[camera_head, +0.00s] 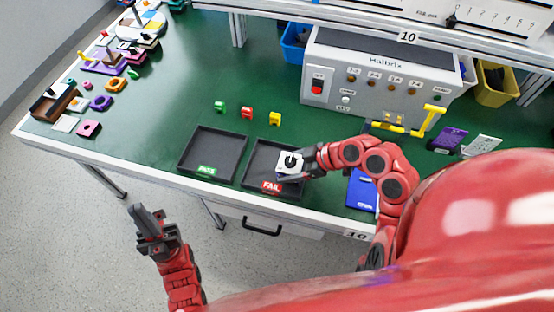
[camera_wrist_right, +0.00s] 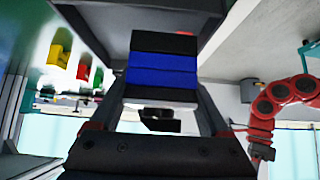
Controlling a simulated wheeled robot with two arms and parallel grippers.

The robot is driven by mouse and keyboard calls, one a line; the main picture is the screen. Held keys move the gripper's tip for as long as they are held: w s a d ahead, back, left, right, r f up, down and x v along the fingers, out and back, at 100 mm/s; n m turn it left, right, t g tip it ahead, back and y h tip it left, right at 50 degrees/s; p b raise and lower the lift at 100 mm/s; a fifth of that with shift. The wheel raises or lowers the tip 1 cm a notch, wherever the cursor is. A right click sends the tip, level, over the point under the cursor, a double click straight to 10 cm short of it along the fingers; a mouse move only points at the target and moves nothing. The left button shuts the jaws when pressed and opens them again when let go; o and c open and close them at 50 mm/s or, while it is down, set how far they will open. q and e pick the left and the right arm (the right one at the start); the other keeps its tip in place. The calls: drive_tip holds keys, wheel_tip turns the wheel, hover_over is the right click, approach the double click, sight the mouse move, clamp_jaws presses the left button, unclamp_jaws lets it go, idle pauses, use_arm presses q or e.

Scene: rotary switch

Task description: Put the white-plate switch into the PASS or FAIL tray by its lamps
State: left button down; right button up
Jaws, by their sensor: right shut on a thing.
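The white-plate switch (camera_head: 290,161) has a black knob on top and is over the FAIL tray (camera_head: 262,178). My right gripper (camera_head: 304,163) is shut on it. In the right wrist view the switch's black and blue body (camera_wrist_right: 162,70) sits between the two fingers. Whether it touches the tray floor cannot be told. The PASS tray (camera_head: 212,153) is empty, to the left of the FAIL tray. My left gripper (camera_head: 148,226) is off the front edge of the table, empty, its fingers seen too small to judge the gap. The lamps (camera_head: 384,82) are on the grey Halbrix tester (camera_head: 380,72); none looks clearly lit.
Green, red and yellow clips (camera_head: 247,113) lie behind the trays. A yellow lever fixture (camera_head: 405,125) stands before the tester. A blue bin (camera_head: 295,42) and yellow bin (camera_head: 495,83) flank it. Small coloured parts (camera_head: 100,100) fill the left end. The table's centre left is clear.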

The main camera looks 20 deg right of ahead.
drive_tip(key=w, duration=0.1)
drive_tip(key=w+a, duration=0.1)
drive_tip(key=w, duration=0.1)
drive_tip(key=w+a, duration=0.1)
drive_tip(key=shift+w+f+p, duration=0.15)
drive_tip(key=shift+w+p, duration=0.2)
drive_tip(key=shift+p, duration=0.05)
drive_tip(key=shift+w+a+f, duration=0.1)
drive_tip(key=shift+f, duration=0.15)
wheel_tip(320, 180, down, 2)
drive_tip(key=shift+f+p, duration=0.2)
drive_tip(key=shift+p, duration=0.35)
drive_tip(key=shift+f, duration=0.4)
drive_tip(key=o, duration=1.4)
